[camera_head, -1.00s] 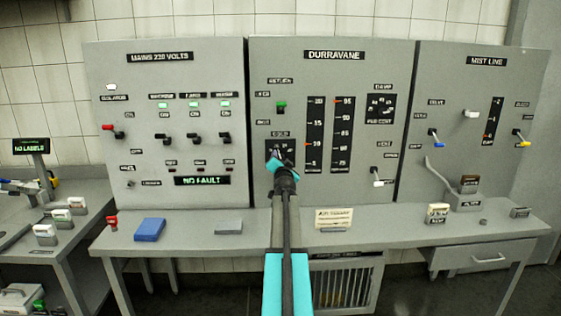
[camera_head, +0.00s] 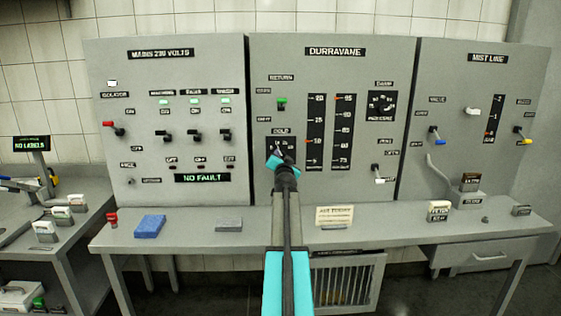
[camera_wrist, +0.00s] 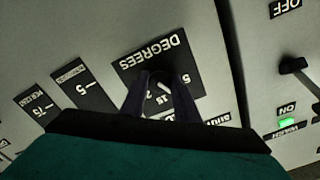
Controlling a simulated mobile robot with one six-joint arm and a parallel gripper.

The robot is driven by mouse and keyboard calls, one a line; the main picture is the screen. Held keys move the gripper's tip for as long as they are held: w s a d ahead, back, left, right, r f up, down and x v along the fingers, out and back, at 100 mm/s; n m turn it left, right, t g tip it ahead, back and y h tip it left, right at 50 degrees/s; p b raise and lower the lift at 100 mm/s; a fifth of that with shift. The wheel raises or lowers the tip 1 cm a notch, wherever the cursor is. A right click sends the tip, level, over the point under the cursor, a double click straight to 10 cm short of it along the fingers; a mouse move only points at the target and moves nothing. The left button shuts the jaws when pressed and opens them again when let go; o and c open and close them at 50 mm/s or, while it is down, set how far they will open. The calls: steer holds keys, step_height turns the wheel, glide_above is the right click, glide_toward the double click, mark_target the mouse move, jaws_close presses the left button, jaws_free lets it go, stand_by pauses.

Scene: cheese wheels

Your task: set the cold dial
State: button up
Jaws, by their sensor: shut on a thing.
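The cold dial (camera_head: 290,147) is on the middle panel, under a small label reading COLD (camera_head: 281,131). My gripper (camera_head: 278,156) is at the dial and covers most of it in the head view. In the wrist view the dial's black plate (camera_wrist: 140,72) reads DEGREES, upside down, with a few numbers showing. The two dark fingers of my gripper (camera_wrist: 160,95) close around the dial's knob, which is mostly hidden between them. I cannot read the dial's setting.
Two black scales with red markers (camera_head: 317,132) stand just right of the dial. The left panel (camera_head: 165,80) has several switches and a NO FAULT display. A blue block (camera_head: 149,227) and a card (camera_head: 334,216) are on the bench below.

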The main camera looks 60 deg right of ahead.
steer(key=n+b, duration=0.2)
steer(key=b, duration=0.1)
steer(key=n+b, duration=0.2)
steer(key=b, duration=0.1)
steer(key=shift+d+f, duration=0.1)
steer(key=shift+d, duration=0.1)
steer(key=shift+c, duration=0.2)
steer(key=n+b, duration=0.2)
steer(key=b, duration=0.1)
steer(key=shift+s+r+n+b, duration=0.1)
steer(key=shift+r+n+b, duration=0.15)
steer(key=shift+n+b, duration=0.2)
steer(key=o, duration=1)
steer(key=shift+f, duration=0.15)
steer(key=shift+o, duration=0.2)
steer(key=shift+a, duration=0.1)
